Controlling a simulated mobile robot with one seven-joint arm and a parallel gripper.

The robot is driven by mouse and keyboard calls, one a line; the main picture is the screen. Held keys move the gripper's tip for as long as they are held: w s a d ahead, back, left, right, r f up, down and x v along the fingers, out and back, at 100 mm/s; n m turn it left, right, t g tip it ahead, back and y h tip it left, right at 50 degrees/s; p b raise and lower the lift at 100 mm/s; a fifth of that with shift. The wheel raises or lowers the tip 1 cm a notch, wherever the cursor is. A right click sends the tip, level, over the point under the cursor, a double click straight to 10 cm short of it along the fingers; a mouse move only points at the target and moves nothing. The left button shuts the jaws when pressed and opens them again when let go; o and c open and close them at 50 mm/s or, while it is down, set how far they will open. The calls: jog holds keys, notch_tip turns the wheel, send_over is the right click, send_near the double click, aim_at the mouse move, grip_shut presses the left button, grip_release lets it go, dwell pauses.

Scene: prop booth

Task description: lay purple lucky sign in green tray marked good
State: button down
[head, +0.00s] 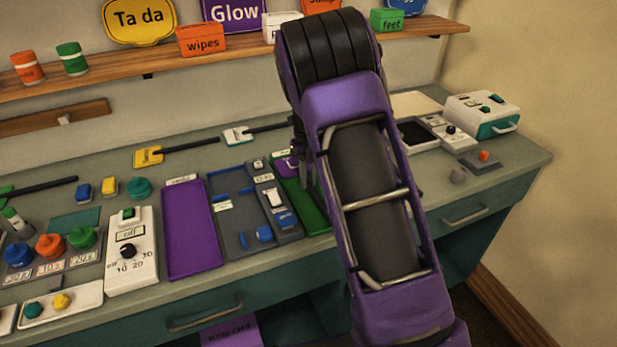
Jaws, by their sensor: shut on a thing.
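The green tray (316,218) lies on the counter right of the middle, partly hidden behind my purple arm. Its label cannot be read. A small purple piece with a pale mark, apparently the purple lucky sign (284,167), shows at the tray's far end. My gripper (301,172) is mostly hidden behind my arm; its dark parts show just right of the purple piece, over the tray. It is shut on that piece. I cannot tell whether the sign touches the tray floor.
A purple tray (190,232) and a blue-grey tray (233,238) lie left of the green one. A white timer box (131,250) stands further left. The wall shelf (120,73) holds signs and small boxes. A white-and-green box (482,116) stands at right.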

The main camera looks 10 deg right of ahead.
dwell(0.3)
jog(key=c, duration=0.6)
grip_release()
jog(key=shift+r+p, duration=1.1)
jog(key=shift+r, duration=2.9)
